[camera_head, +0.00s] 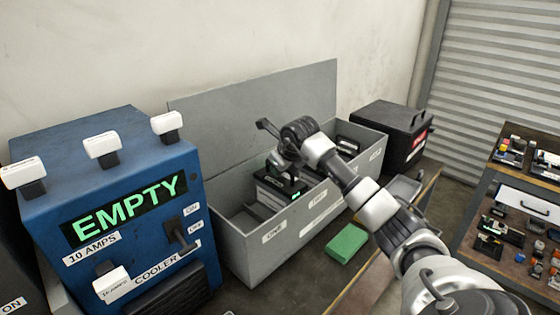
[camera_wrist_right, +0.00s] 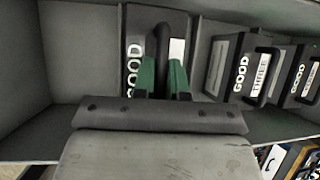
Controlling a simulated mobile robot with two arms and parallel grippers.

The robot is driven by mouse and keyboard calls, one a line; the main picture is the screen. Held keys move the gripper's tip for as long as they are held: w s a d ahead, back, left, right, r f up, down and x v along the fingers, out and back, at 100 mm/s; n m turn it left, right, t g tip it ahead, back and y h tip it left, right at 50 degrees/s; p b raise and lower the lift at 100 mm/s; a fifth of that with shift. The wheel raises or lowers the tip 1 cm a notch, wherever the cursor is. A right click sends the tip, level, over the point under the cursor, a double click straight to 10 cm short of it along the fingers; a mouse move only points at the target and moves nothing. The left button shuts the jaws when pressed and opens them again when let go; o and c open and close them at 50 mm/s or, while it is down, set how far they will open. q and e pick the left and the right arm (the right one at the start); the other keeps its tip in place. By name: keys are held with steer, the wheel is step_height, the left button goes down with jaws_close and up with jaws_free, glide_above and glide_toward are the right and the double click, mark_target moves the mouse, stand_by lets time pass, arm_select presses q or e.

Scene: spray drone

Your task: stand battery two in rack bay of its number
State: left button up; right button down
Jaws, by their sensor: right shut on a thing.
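The grey rack (camera_head: 238,250) is a long open box with a raised back panel and front labels, one reading ONE. My right gripper (camera_head: 285,172) is over it, shut on the handle of a dark battery (camera_head: 272,193). In the right wrist view the green fingertips (camera_wrist_right: 165,78) clasp the black handle of this battery (camera_wrist_right: 134,45), marked GOOD; its number label is mostly hidden. The battery appears upright within a bay, with an empty bay to its left. Its base is hidden, so I cannot tell whether it touches the floor. My left gripper is out of view.
Battery THREE (camera_wrist_right: 226,65) and another GOOD battery (camera_wrist_right: 297,75) stand in bays to the right. A blue cooler unit reading EMPTY (camera_head: 130,215) stands left of the rack. A green block (camera_head: 346,243) lies in front; a black case (camera_head: 392,128) stands behind right.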

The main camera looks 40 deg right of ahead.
mark_target(280, 179)
steer(key=shift+w+f, duration=0.1)
steer(key=shift+f, duration=1.85)
steer(key=c, duration=1.4)
jaws_free()
steer(key=shift+f, duration=0.25)
steer(key=shift+o, duration=1.2)
steer(key=shift+s+a+r, duration=0.1)
steer(key=shift+s, duration=0.1)
steer(key=shift+r, duration=0.1)
steer(key=b+v, duration=0.1)
steer(key=v, duration=1.1)
